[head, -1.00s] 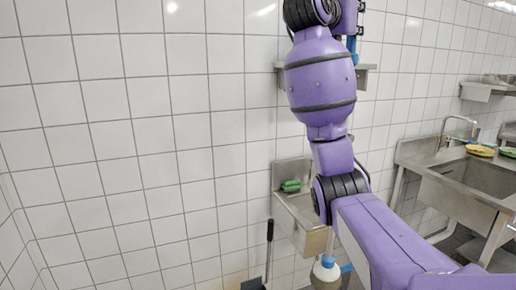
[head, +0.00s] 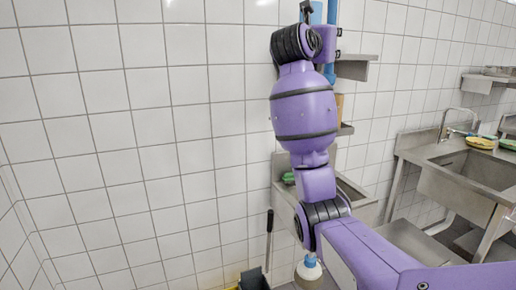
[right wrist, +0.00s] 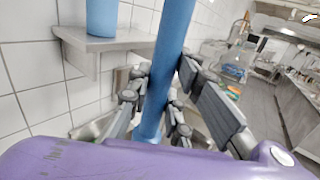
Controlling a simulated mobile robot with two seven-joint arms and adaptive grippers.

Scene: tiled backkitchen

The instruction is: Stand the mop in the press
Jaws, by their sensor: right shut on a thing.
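My right gripper (right wrist: 158,100) is shut on the blue mop handle (right wrist: 172,45), which runs up between its fingers in the right wrist view. In the head view a length of the blue handle (head: 331,72) shows beside my raised right wrist. A pale, rounded piece with a blue collar (head: 309,271) hangs below my arm near the bottom edge; it looks like the mop's lower end, but my arm hides the link. I cannot make out the press clearly. My left gripper is out of view.
A dark long-handled dustpan (head: 253,279) stands by the tiled wall. A small steel basin (head: 350,203) with a green sponge (head: 289,178) is behind my arm. A steel sink (head: 470,183) stands right. A wall shelf (right wrist: 95,42) holds a blue container (right wrist: 102,18).

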